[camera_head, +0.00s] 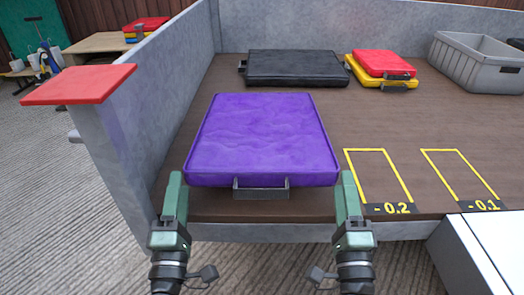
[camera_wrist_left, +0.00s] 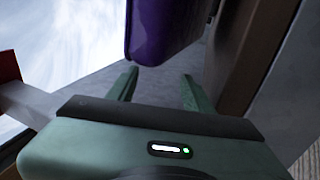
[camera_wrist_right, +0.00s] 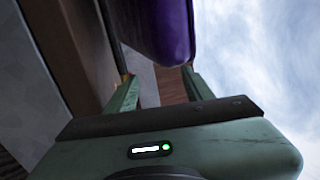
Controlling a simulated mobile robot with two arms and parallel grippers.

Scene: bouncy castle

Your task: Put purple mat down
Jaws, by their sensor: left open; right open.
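The purple mat (camera_head: 262,135) lies flat on the brown floor of the grey-walled box, near its front edge. Its grey handle (camera_head: 261,188) faces me. My left gripper (camera_head: 176,190) is at the mat's front left corner and my right gripper (camera_head: 346,192) is at its front right corner. Both are open with nothing between their fingers. The mat's edge also shows beyond the fingers in the left wrist view (camera_wrist_left: 160,28) and in the right wrist view (camera_wrist_right: 160,30). I cannot tell whether a finger touches the mat.
Behind it lie a black mat (camera_head: 296,68), a red mat (camera_head: 384,64) on a yellow one (camera_head: 382,84), and a grey crate (camera_head: 478,65). Yellow marked outlines (camera_head: 378,176) on the floor at right are empty. A red-topped post (camera_head: 80,86) stands at left.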

